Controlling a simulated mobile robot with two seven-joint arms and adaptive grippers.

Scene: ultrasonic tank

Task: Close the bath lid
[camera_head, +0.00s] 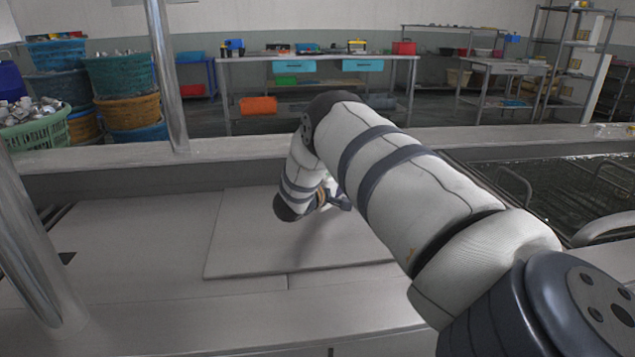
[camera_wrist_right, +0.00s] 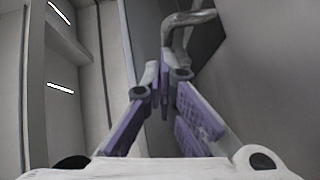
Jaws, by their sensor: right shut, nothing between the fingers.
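A flat grey panel (camera_head: 255,235) lies level on the metal bench in the head view; it looks like the bath lid, but I cannot tell for sure. The open bath (camera_head: 535,165) shows at the right with dark liquid and a wire basket rim inside. My right arm reaches across from the right, and my right gripper (camera_head: 340,200) is above the panel, mostly hidden by the forearm. In the right wrist view the gripper's purple-padded fingers (camera_wrist_right: 165,85) are shut and empty. A curved metal handle (camera_wrist_right: 180,35) is just beyond the fingertips; contact is unclear. My left gripper is not in view.
Metal posts (camera_head: 165,75) stand at the left of the bench, with a raised back ledge (camera_head: 105,158) behind the panel. Bins (camera_head: 125,75), a work table (camera_head: 320,57) and shelves (camera_head: 575,60) are farther back. The bench front is clear.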

